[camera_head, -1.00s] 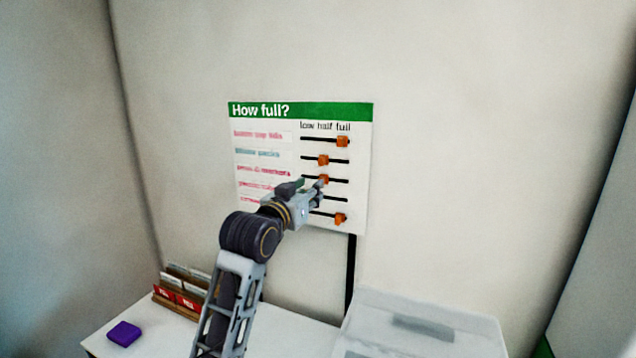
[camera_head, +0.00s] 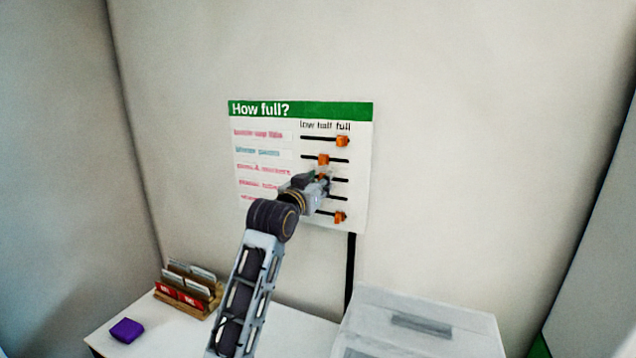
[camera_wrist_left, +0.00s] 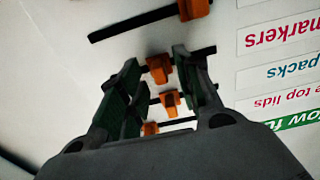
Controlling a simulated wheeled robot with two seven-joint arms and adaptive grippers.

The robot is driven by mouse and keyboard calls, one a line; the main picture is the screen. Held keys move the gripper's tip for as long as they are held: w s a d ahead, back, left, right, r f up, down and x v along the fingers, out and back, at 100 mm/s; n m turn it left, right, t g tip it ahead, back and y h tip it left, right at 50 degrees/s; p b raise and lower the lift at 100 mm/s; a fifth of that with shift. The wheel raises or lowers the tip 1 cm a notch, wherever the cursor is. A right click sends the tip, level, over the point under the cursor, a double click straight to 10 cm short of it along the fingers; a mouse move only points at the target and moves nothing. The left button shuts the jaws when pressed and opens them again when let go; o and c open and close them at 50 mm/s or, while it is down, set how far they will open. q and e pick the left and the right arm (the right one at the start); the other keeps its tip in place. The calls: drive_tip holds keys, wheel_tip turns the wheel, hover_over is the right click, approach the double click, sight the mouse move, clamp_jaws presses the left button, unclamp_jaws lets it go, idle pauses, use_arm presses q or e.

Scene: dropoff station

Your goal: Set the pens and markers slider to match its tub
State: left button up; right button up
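The "How full?" board (camera_head: 265,190) hangs on the wall with rows of black slider tracks and orange knobs under low, half and full. The pens and markers label (camera_head: 263,169) is the third row down. Its orange knob (camera_head: 323,174) is partly hidden behind my left gripper (camera_head: 325,183), near the half mark. The left wrist view shows the board upside down. There my left gripper (camera_wrist_left: 158,60) is open, with its fingers on either side of the pens and markers knob (camera_wrist_left: 158,70). Contact cannot be told. My right gripper is not in view.
The second-row knob (camera_head: 323,159) is just above my gripper, near half. The top knob (camera_head: 342,141) and bottom knob (camera_head: 340,217) are at the full side. Below are a clear-lidded bin (camera_head: 425,325), a card holder (camera_head: 190,290) and a purple block (camera_head: 126,331).

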use_arm(q)
clamp_jaws()
drive_tip(key=shift+a, duration=0.1)
idle(0.3)
drive_tip(key=a, duration=0.1)
drive_tip(key=w+a+p, duration=0.1)
drive_tip(key=a, duration=0.1)
drive_tip(key=w+a+p, duration=0.1)
drive_tip(key=shift+a, duration=0.4)
